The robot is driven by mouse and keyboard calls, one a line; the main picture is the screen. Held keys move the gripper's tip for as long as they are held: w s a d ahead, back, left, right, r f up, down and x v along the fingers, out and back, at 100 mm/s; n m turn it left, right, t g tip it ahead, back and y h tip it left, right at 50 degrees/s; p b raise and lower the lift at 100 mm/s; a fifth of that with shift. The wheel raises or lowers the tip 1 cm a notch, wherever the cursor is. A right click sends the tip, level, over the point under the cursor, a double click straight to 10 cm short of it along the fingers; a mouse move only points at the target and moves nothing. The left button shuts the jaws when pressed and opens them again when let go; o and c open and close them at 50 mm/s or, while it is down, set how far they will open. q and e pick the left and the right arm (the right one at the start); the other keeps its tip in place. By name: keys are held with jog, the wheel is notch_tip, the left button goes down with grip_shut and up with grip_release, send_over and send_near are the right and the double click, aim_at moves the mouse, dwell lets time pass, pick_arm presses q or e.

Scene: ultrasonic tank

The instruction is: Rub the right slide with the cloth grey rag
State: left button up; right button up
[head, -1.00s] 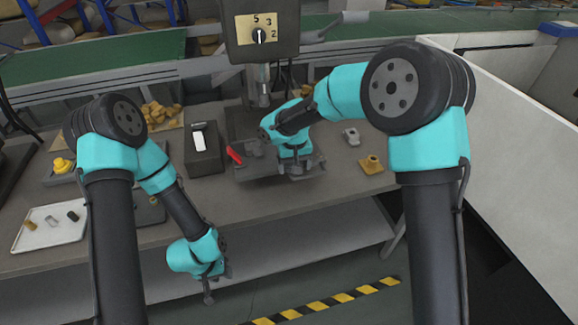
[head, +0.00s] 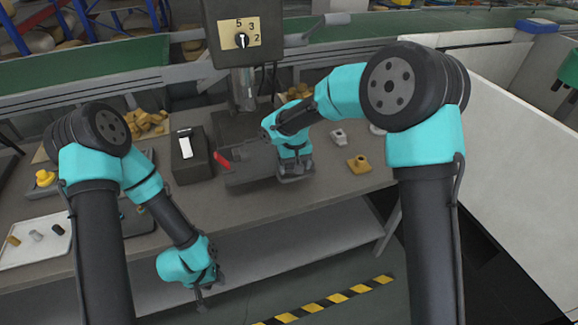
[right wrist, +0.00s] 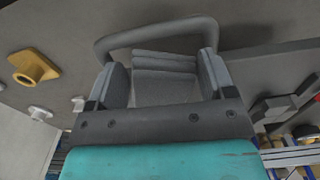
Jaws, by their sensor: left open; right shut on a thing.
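My right gripper (head: 294,174) is down at the right part of a dark grey flat metal fixture (head: 240,176) under the drill-like machine. In the right wrist view my right gripper (right wrist: 164,84) is shut on a layered grey piece, which looks like the folded grey rag (right wrist: 165,62). A dark grey bent bar (right wrist: 155,33) arches just beyond the fingertips. The right slide cannot be told apart for sure; my arm and gripper cover that part of the fixture. My left gripper (head: 201,300) is open and empty, hanging in front of the table's front edge.
A red handle (head: 222,160) is left of the fixture. A dark box with a white top piece (head: 184,144) stands farther left. A yellow flanged part (head: 359,165) and a silver part (head: 338,137) lie to the right. A white tray (head: 35,255) holds small cylinders.

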jog(key=shift+w+d, duration=0.1)
jog(key=shift+d, duration=0.35)
jog(key=shift+w+d, duration=0.3)
jog(key=shift+d, duration=0.6)
jog(key=shift+w+d, duration=0.25)
jog(key=shift+d, duration=0.6)
jog(key=shift+d, duration=0.1)
jog(key=shift+w+d+f, duration=0.1)
jog(key=shift+w+d, duration=0.2)
jog(key=shift+d, duration=0.5)
jog(key=shift+w+d, duration=0.25)
jog(key=shift+d, duration=0.55)
jog(key=shift+r, duration=3.05)
